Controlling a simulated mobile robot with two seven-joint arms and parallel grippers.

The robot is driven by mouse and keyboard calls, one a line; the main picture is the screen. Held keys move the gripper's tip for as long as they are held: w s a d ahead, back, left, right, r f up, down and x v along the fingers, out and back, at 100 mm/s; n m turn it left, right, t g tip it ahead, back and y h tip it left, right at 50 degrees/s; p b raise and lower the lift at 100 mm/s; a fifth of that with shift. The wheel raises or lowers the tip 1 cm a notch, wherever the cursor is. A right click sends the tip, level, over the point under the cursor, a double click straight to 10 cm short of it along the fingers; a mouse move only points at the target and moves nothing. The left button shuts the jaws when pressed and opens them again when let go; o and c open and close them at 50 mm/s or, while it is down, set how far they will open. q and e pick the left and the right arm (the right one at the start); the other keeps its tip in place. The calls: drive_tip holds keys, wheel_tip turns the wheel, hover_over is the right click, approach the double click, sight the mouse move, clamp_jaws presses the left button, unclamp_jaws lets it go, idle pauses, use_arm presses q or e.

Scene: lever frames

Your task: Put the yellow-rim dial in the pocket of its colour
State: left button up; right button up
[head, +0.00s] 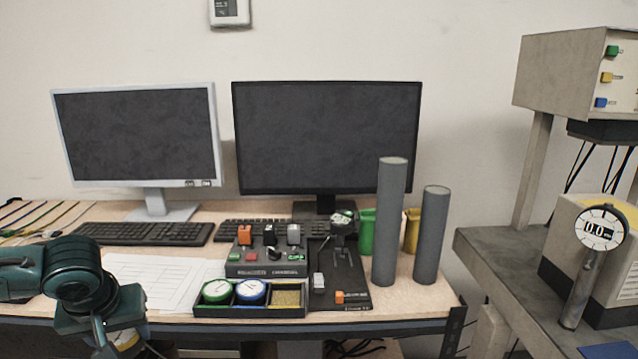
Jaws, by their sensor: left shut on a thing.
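A dark tray (250,313) with three pockets stands at the desk's front edge. Its left pocket holds a green-rim dial (216,291) and its middle pocket a blue-rim dial (251,291). The right pocket, with a yellow floor (286,294), is empty. My left gripper (112,345) is low at the left, in front of the desk's edge and left of the tray. It is shut on the yellow-rim dial (126,340), of which only a small yellow part shows; the gripper hides the rest. My right gripper is not in view.
A control box (267,270) with switches stands behind the tray. A dark lever panel (347,293) and two tall grey cylinders (389,225) stand right of it. White paper (165,280) lies between my left arm and the tray. Two monitors and keyboards are behind.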

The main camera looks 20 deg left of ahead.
use_arm(q)
drive_tip(key=shift+s+d+f, duration=0.1)
drive_tip(key=shift+d+f, duration=0.1)
drive_tip(key=shift+f, duration=0.05)
